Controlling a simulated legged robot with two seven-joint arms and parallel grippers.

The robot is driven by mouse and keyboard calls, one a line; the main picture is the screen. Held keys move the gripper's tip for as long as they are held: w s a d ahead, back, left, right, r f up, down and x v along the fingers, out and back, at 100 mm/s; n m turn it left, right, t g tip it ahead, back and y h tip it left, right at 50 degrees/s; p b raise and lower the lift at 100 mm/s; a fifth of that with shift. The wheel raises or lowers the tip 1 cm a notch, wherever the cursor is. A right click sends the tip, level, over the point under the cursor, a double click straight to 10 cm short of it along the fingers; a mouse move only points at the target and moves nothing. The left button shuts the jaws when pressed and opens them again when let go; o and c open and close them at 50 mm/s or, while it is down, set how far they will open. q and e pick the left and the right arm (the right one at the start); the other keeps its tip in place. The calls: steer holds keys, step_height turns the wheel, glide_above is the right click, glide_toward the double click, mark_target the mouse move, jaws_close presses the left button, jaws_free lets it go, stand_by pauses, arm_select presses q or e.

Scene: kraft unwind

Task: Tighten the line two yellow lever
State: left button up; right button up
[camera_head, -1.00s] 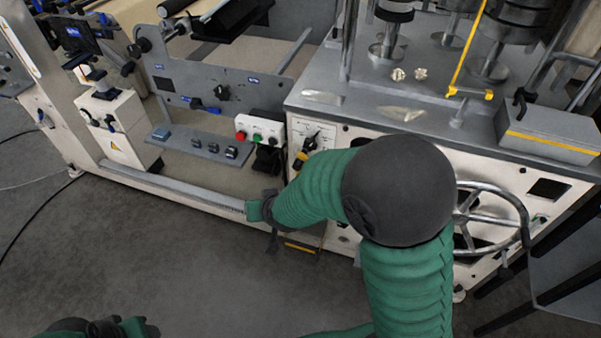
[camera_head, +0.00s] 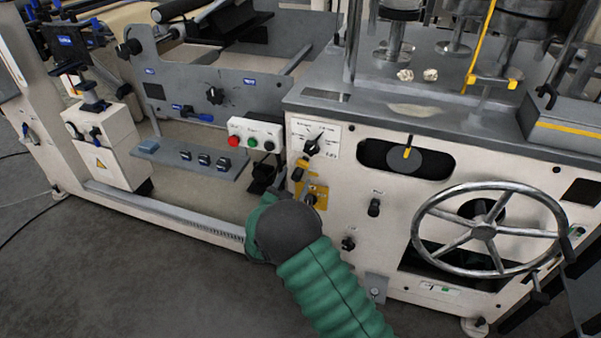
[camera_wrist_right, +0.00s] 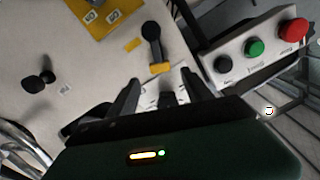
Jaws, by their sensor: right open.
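The yellow lever (camera_wrist_right: 158,68) shows in the wrist view as a short black handle with a yellow end, on the cream panel just beyond my fingertips. In the head view it is the small yellow and black lever (camera_head: 302,166) below the black selector knob. The lever looks apart from the fingers. In the head view my right forearm and wrist hide the fingers. My left gripper is not in view.
A button box (camera_head: 256,133) with red, green and black buttons stands left of the lever. A yellow plate (camera_head: 314,194) sits below it. A large handwheel (camera_head: 484,231) and a slot with another yellow-marked lever (camera_head: 407,153) are to the right. Open floor lies in front.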

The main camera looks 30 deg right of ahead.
mark_target(302, 166)
steer(key=b+x, duration=0.1)
steer(key=x, duration=0.5)
steer(key=shift+a, duration=0.1)
jaws_close()
stand_by(1.1)
